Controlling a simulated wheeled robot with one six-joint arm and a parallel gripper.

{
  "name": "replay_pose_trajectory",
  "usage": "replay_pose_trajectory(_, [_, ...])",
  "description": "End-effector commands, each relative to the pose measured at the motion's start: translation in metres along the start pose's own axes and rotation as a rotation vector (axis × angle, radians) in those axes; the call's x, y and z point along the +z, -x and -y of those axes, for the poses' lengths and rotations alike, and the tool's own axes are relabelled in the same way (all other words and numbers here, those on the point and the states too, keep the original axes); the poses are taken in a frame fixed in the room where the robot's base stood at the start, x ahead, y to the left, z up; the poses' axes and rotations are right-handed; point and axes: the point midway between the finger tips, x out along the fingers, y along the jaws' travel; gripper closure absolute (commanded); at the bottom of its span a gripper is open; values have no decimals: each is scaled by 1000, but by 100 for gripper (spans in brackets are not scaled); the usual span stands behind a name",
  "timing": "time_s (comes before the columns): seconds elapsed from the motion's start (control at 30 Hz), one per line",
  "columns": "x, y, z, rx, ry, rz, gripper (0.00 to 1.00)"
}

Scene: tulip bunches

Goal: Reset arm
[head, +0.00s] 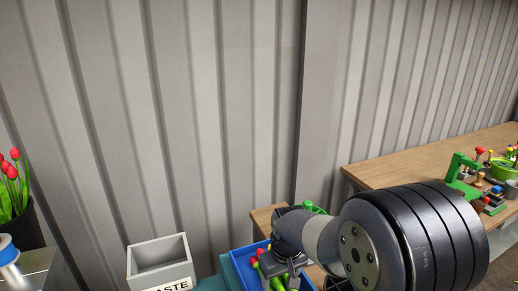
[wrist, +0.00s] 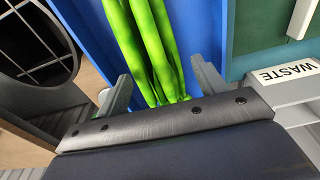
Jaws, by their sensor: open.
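My gripper (wrist: 162,82) is open, with its two grey fingers apart in the wrist view. Green tulip stems (wrist: 145,40) lie in a blue crate (wrist: 88,22) and run between and beyond the fingers; I cannot tell whether they touch. In the head view my gripper (head: 284,262) is low over the blue crate (head: 243,256), at the bottom centre. My arm covers much of the lower right and hides part of the crate.
A grey bin marked WASTE (head: 160,266) stands left of the crate. Red tulips (head: 12,172) stand in a dark pot (head: 25,228) at far left. A wooden table (head: 400,165) with green devices (head: 463,168) is at right. A corrugated wall (head: 220,110) closes the back.

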Motion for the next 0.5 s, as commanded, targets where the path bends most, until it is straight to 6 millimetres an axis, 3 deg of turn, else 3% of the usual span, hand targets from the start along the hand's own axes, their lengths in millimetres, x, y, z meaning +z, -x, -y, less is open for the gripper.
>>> replay_pose_trajectory(0.27, [2, -51, 0, -1, 0, 3, 33])
replay_pose_trajectory(0.5, [-2, -26, 0, 0, 0, -2, 33])
